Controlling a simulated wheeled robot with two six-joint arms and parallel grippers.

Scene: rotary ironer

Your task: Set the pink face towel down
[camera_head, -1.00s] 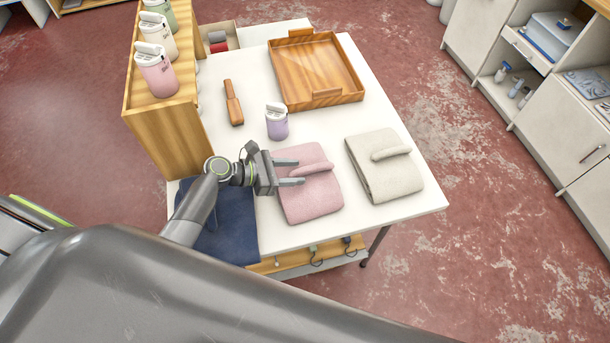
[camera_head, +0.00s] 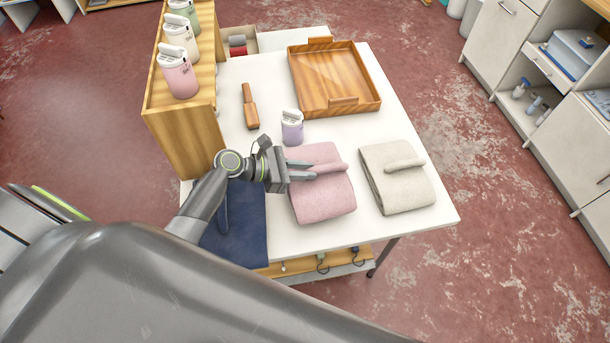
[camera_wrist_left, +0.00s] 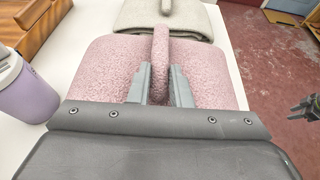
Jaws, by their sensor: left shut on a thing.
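The pink face towel (camera_head: 322,199) lies folded on the white table, with a raised roll or ridge along its top. It also shows in the left wrist view (camera_wrist_left: 103,72). My left gripper (camera_head: 316,171) is over the towel, coming from the left, and its fingers are shut on the raised ridge. In the left wrist view the two fingers (camera_wrist_left: 160,84) sit on either side of the ridge. I cannot tell whether the towel's underside fully touches the table. My right gripper is not in the head view; a dark gripper-like part shows at the right edge of the left wrist view.
A beige folded towel (camera_head: 399,187) lies to the right. A lilac canister (camera_head: 292,130) stands just behind the pink towel. A wooden tray (camera_head: 334,109), a wooden brush (camera_head: 250,108) and a navy cloth (camera_head: 243,232) are on the white table (camera_head: 410,232). A wooden shelf (camera_head: 183,130) bears several canisters.

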